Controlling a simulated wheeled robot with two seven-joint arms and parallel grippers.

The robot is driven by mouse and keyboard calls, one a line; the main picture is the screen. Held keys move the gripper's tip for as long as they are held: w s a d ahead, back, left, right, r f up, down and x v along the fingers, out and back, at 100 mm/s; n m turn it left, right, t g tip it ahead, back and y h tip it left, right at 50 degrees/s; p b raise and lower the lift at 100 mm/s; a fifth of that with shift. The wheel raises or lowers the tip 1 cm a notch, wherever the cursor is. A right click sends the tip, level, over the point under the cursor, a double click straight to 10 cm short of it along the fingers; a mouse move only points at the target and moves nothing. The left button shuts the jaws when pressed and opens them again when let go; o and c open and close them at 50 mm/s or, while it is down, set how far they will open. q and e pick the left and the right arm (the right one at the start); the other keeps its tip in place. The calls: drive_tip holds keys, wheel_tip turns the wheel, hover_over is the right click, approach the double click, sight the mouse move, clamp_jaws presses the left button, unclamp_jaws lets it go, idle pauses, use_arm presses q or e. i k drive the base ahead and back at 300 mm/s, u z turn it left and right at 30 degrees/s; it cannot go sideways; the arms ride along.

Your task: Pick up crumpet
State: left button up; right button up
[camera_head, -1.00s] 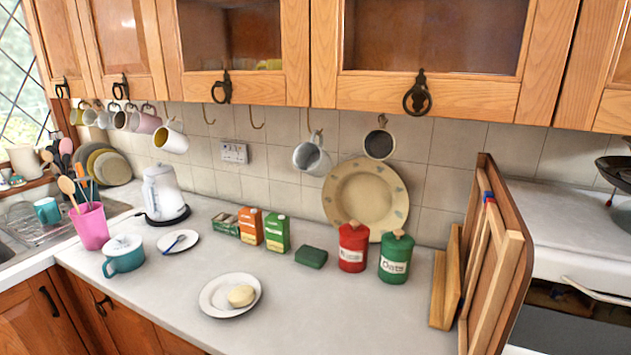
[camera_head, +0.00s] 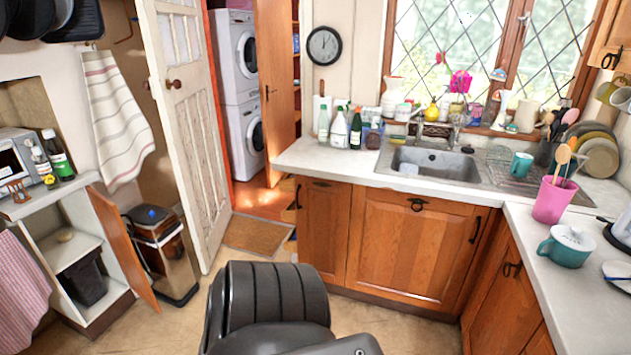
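The plate with the pale round crumpet-like piece, seen earlier on the worktop, is out of view now. Neither gripper shows. A dark grey ribbed part, apparently my own, fills the bottom centre.
The worktop (camera_head: 322,162) with a sink (camera_head: 432,165) runs along the back. A pink utensil pot (camera_head: 552,202) and a teal lidded pot (camera_head: 566,247) stand at right. A bin (camera_head: 160,250) and a cabinet door (camera_head: 122,245) stand at left. Floor shows between.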

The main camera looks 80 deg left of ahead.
sight(64, 238)
drive_tip(key=u, duration=3.8)
drive_tip(key=i, duration=0.4)
drive_tip(key=z, duration=1.3)
drive_tip(key=i, duration=0.8)
drive_tip(key=z, duration=0.4)
drive_tip(key=i, duration=0.95)
drive_tip(key=u, duration=1.05)
drive_tip(key=i, duration=0.95)
drive_tip(key=u, duration=1.05)
